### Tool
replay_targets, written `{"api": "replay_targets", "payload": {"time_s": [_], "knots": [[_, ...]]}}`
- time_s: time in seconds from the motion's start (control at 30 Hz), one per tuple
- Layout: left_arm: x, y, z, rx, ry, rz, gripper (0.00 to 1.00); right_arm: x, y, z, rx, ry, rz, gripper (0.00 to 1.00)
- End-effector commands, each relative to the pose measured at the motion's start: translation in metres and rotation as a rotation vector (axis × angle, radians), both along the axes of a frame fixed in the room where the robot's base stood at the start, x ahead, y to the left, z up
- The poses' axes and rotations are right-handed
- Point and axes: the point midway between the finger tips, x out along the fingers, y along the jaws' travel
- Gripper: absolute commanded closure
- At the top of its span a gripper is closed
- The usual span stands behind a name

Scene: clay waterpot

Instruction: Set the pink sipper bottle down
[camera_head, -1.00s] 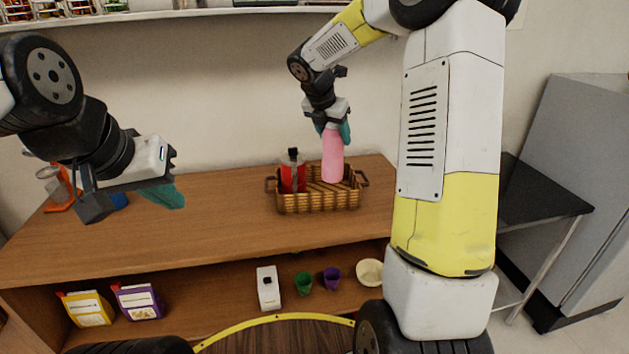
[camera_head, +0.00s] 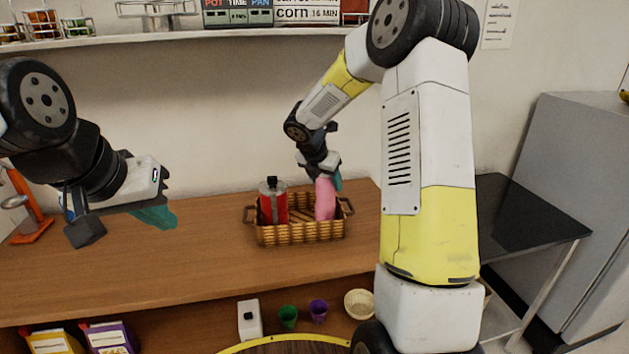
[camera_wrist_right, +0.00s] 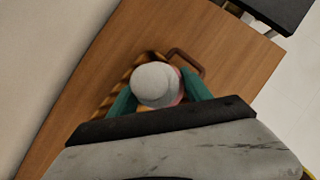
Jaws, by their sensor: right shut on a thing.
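The pink sipper bottle (camera_head: 325,200) stands nearly upright at the right end of the wicker basket (camera_head: 300,233), its lower part hidden behind the basket's front wall. I cannot tell whether it touches the basket floor. My right gripper (camera_head: 326,180) is shut on the bottle near its top. In the right wrist view, the bottle's pale cap (camera_wrist_right: 156,84) shows between the green fingers. My left gripper (camera_head: 150,212), with green fingers, hangs over the left of the counter, away from the basket. Its finger gap is not clear.
A red bottle with a black top (camera_head: 273,203) stands in the basket's left side. The wooden counter (camera_head: 180,255) is clear around the basket. The lower shelf holds a white container (camera_head: 249,320), green cup (camera_head: 288,317), purple cup (camera_head: 318,311) and pale bowl (camera_head: 359,304). An orange stand (camera_head: 28,210) is far left.

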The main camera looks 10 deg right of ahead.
Motion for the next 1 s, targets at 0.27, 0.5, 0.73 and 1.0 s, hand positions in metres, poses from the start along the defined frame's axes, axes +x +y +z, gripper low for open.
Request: {"api": "replay_targets", "payload": {"time_s": [0.27, 0.5, 0.73, 1.0], "knots": [[0.000, 0.000, 0.000, 0.000, 0.000, 0.000, 1.00, 0.001, 0.000, -0.007, 0.000, -0.003, 0.000, 1.00], [0.000, 0.000, 0.000, 0.000, 0.000, 0.000, 1.00, 0.000, 0.000, -0.010, 0.000, -0.002, 0.000, 0.27], [0.000, 0.000, 0.000, 0.000, 0.000, 0.000, 1.00, 0.000, 0.000, -0.009, 0.000, -0.002, 0.000, 0.21], [0.000, 0.000, 0.000, 0.000, 0.000, 0.000, 1.00, -0.003, 0.004, 0.003, 0.000, -0.004, -0.001, 0.21]]}}
